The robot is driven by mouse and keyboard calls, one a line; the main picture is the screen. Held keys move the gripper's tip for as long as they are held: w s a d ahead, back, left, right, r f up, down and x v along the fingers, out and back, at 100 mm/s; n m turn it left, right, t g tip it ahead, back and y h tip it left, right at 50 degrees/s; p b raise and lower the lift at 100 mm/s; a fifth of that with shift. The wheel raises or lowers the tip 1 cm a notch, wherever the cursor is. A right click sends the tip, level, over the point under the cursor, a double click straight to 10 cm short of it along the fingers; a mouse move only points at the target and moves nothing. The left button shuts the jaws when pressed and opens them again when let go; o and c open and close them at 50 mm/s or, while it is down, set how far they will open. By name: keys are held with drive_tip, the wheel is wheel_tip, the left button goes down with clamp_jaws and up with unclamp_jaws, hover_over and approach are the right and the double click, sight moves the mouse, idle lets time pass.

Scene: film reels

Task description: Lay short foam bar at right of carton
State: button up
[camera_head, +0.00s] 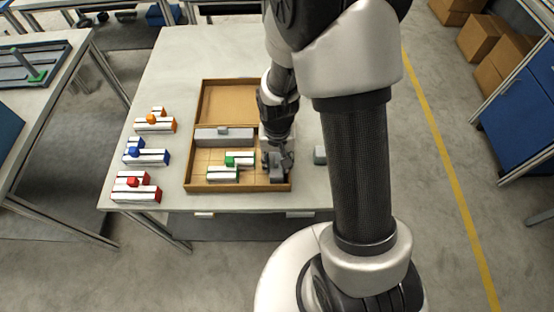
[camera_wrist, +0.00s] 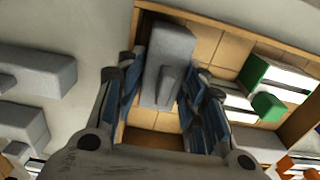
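The brown carton (camera_head: 189,160) lies open on the table. A short grey foam bar with a raised tab (camera_wrist: 172,45) sits inside along the carton's right side; it also shows in the head view (camera_head: 277,180), partly hidden by the fingers. My gripper (camera_head: 277,157) is over that side of the carton. In the wrist view my gripper (camera_wrist: 164,75) has its fingers on either side of the bar, spread wider than the tab with visible gaps beside it. A longer grey foam bar (camera_head: 222,137) lies across the carton's middle.
White-and-green pieces (camera_head: 224,173) lie in the carton's front part. Orange (camera_head: 155,124), blue (camera_head: 150,157) and red (camera_head: 138,192) groups stand on the table to the left. A grey block (camera_head: 320,154) lies right of the carton. The table behind the carton is clear.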

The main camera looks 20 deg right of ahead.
drive_tip(key=shift+o, duration=1.1)
drive_tip(key=shift+s+f, duration=0.1)
wheel_tip(320, 180, up, 14)
drive_tip(key=p, duration=0.5)
wheel_tip(320, 180, up, 11)
drive_tip(key=n+t, duration=0.1)
drive_tip(key=t, duration=0.1)
hover_over(277, 157)
drive_tip(key=s, duration=0.5)
drive_tip(key=s+r+n+t, duration=0.2)
drive_tip(key=s+r, duration=0.6)
drive_tip(key=s, duration=0.2)
drive_tip(key=shift+n+t, duration=0.3)
drive_tip(key=shift+d, duration=0.1)
drive_tip(key=shift+c, duration=0.5)
